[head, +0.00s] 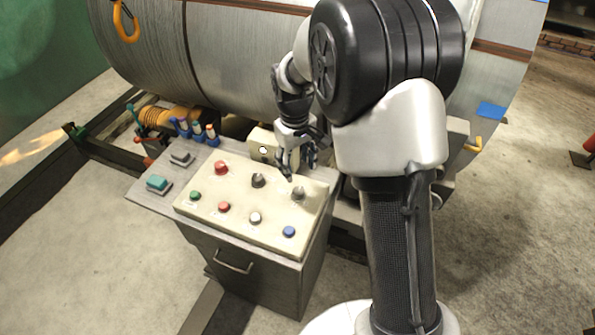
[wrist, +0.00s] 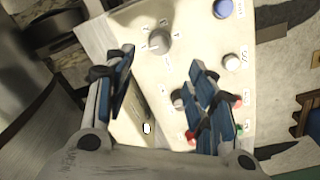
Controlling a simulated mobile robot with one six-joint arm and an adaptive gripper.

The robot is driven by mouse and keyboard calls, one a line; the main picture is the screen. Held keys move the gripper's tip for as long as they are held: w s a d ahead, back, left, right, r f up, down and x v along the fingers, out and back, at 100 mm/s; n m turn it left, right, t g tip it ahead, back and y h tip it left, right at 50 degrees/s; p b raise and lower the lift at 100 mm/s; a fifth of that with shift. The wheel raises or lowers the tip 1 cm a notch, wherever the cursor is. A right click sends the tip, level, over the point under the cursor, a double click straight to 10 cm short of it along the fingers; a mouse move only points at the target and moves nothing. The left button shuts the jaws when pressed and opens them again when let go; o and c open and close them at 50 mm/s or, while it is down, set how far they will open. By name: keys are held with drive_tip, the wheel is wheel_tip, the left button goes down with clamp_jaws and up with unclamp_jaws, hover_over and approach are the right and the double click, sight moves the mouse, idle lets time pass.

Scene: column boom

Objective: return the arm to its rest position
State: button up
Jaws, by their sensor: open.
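My gripper (head: 297,165) hangs over the back right part of a cream control panel (head: 240,229) in the head view. Its fingers point down, close to a grey knob (head: 298,193). In the wrist view my gripper (wrist: 160,90) has its two fingers well apart with nothing between them. The grey knob (wrist: 158,41) shows beyond the fingertips there. The right finger covers part of the panel buttons. My arm is bent, with its elbow high at the right of the head view.
The panel carries a red button (head: 221,167), a blue button (head: 289,231) and several others. A large metal drum (head: 230,60) stands behind the panel. Blue-handled levers (head: 197,131) stand at the left. Open concrete floor (head: 60,260) lies at the front left.

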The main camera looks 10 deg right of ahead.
drive_tip(key=shift+r, duration=0.1)
idle(0.4)
drive_tip(key=s+r+m+t, duration=0.2)
drive_tip(key=s+r, duration=1)
drive_tip(key=r, duration=0.2)
drive_tip(key=s+r+m+t+b, duration=0.1)
drive_tip(key=s+r+m+t, duration=0.1)
drive_tip(key=s, duration=1.3)
drive_tip(key=shift+s+d, duration=0.35)
drive_tip(key=shift+d, duration=0.05)
